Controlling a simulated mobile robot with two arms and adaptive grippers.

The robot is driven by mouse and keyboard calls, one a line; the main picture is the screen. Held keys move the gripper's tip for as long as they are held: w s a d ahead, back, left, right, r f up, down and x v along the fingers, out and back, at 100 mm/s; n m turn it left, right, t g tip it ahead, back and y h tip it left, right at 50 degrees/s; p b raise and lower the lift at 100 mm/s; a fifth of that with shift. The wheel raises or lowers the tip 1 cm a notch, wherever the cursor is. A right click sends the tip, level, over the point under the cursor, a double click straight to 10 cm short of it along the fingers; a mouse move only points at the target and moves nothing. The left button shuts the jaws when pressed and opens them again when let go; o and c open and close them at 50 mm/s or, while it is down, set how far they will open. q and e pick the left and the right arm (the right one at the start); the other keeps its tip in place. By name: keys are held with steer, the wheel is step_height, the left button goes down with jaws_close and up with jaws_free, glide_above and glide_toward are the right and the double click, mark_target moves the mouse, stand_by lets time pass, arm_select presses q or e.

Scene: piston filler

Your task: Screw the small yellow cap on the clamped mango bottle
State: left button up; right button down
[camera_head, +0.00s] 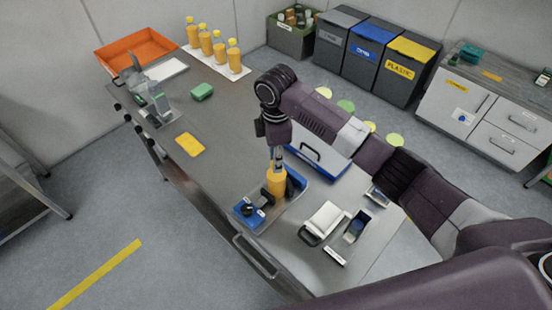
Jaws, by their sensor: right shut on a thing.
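The orange mango bottle (276,182) stands upright in the blue clamp fixture (248,215) near the table's front edge. My right gripper (278,160) points straight down over the bottle's mouth and is shut at its top. The small yellow cap cannot be made out; the fingers cover the place where it would be between them and the bottle neck. Whether the cap sits level on the neck cannot be told. My left gripper is not in view.
Several filled bottles with yellow caps (220,50) stand on a white tray at the back. An orange tray (136,50), a grey filling device (152,97), a green block (202,91) and a yellow card (190,144) lie left. A white container (324,220) stands right of the clamp.

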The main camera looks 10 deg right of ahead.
steer(key=c, duration=1.6)
jaws_free()
steer(key=shift+d, duration=0.1)
steer(key=shift+r, duration=3.55)
steer(key=shift+f, duration=0.1)
